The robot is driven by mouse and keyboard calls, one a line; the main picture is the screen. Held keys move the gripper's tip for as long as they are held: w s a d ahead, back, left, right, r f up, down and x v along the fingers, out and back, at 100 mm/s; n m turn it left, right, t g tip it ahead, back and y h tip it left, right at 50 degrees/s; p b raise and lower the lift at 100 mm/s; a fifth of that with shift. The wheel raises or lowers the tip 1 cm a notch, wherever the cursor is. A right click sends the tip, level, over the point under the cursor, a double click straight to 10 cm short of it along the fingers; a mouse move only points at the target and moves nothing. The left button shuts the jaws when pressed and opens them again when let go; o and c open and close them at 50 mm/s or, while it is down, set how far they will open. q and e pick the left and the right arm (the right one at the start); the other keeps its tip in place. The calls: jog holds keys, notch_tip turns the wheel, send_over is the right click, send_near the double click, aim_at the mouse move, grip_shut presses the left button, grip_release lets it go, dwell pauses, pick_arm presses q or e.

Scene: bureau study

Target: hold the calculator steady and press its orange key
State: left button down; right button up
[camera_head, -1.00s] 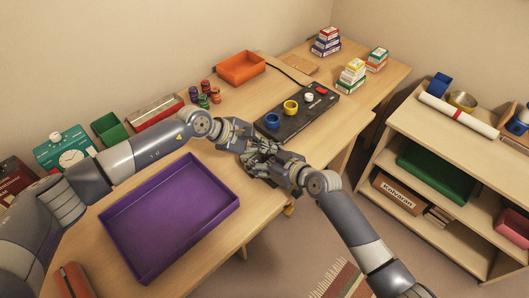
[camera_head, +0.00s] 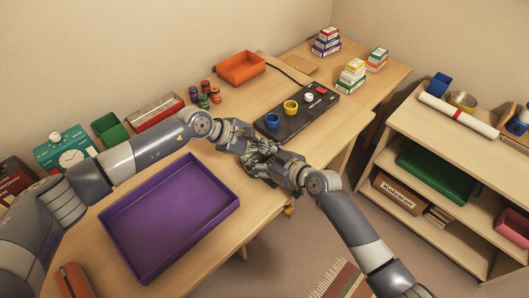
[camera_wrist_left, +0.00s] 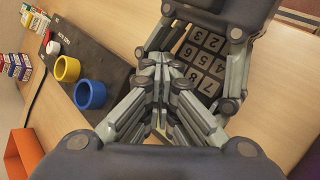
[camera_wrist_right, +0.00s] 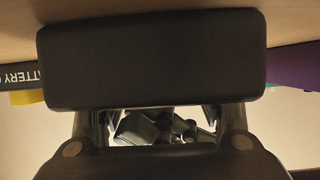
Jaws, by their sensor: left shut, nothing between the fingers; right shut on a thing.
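The calculator (camera_wrist_left: 207,58) has dark number keys that show in the left wrist view, with part of it covered by the grippers. My right gripper (camera_head: 262,158) is shut on the calculator above the table's front edge; its fingers (camera_wrist_left: 195,65) lie along the calculator's sides in the left wrist view. My left gripper (camera_wrist_left: 158,68) is shut and empty, its fingertips together over the calculator's keypad. I cannot tell whether they touch it. The orange key cannot be made out; the fingers cover that part. In the head view the calculator is mostly hidden between the grippers.
A purple tray (camera_head: 134,252) lies on the table at front left. A black board (camera_head: 292,124) with a blue cup (camera_head: 272,121) and a yellow cup (camera_head: 291,107) stands behind the grippers. An orange bin (camera_head: 240,81) is farther back. Shelves (camera_head: 455,157) stand at right.

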aim_at(265, 156)
pick_arm(q)
jog(key=shift+r, duration=0.7)
pick_arm(e)
jog(key=shift+f, duration=0.1)
pick_arm(q)
notch_tip(265, 156, up, 5)
dwell(0.6)
pick_arm(e)
jog(key=o, duration=1.2)
jog(key=shift+o, duration=0.2)
jog(key=v, duration=1.2)
